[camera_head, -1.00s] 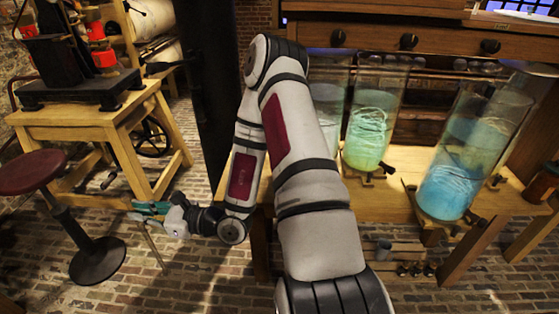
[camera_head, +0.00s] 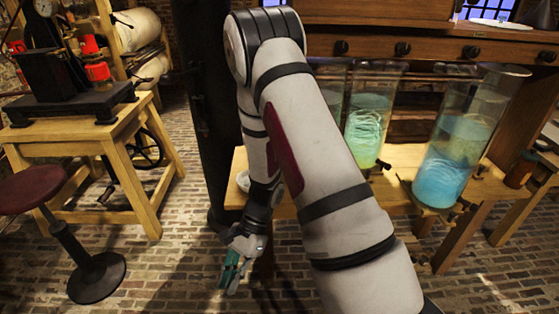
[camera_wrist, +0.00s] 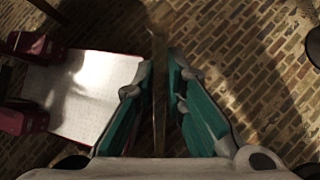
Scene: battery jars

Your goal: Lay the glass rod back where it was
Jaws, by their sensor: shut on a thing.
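My gripper (camera_head: 232,275), with teal fingers, hangs low over the brick floor, left of the bench, in the head view. In the wrist view my gripper (camera_wrist: 160,75) is shut on a thin brownish, see-through glass rod (camera_wrist: 159,110). The rod runs up the middle of the picture between the two fingers, and its far end is blurred. I cannot make out the rod in the head view.
The wooden bench (camera_head: 410,165) carries glass jars; a green one (camera_head: 365,125) and a blue one (camera_head: 450,150) show clearly. A white dish (camera_head: 243,181) sits at its left end, partly behind my arm. A red stool (camera_head: 30,188) and wooden stand (camera_head: 80,140) are left. Floor between is clear.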

